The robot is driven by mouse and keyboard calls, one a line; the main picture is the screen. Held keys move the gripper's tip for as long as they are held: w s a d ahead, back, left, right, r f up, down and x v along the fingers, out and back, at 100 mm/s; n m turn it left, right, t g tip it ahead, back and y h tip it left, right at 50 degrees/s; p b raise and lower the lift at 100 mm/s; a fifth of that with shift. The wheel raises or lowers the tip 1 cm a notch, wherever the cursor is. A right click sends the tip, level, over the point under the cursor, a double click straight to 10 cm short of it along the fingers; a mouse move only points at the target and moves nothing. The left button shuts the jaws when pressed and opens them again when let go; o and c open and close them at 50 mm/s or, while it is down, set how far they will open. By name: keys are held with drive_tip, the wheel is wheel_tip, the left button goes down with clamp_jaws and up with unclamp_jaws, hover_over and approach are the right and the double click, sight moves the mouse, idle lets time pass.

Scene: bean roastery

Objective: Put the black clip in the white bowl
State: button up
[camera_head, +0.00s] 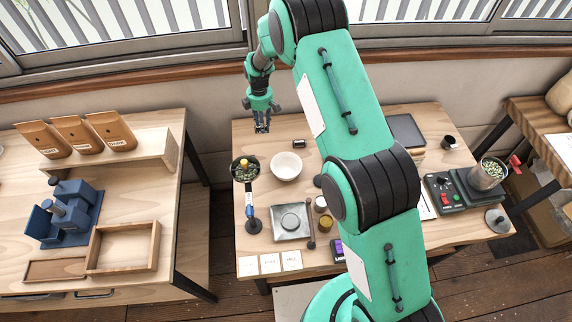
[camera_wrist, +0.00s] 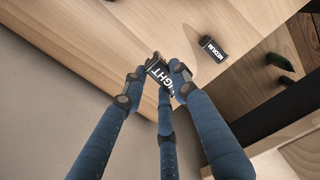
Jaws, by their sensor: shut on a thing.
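My gripper (camera_head: 262,128) is high over the back left part of the middle table. In the wrist view its blue fingers (camera_wrist: 155,84) are shut on a black clip (camera_wrist: 160,72) with white lettering that reads "IGHT". The clip is too small to make out in the head view. The white bowl (camera_head: 286,176) stands on the middle table, below and to the right of my gripper in the head view. The bowl is not in the wrist view.
A second black piece (camera_wrist: 214,48), lettered "MEDIUM", lies on the wood. A dark pan of beans (camera_head: 244,178) stands left of the bowl, a square scale (camera_head: 290,222) in front. My arm hides part of the table. The wall and window frame are close behind.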

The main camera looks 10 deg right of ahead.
drive_tip(key=s+d, duration=0.4)
drive_tip(key=s, duration=0.4)
drive_tip(key=s+d+n+b, duration=0.1)
drive_tip(key=s+d, duration=0.3)
drive_tip(key=s, duration=0.3)
drive_tip(key=shift+s+d, duration=0.3)
drive_tip(key=shift+s, duration=0.05)
drive_tip(key=b, duration=0.1)
hover_over(287, 170)
drive_tip(key=shift+f, duration=3.1)
drive_tip(key=shift+f, duration=1.85)
drive_tip(key=shift+f, duration=0.1)
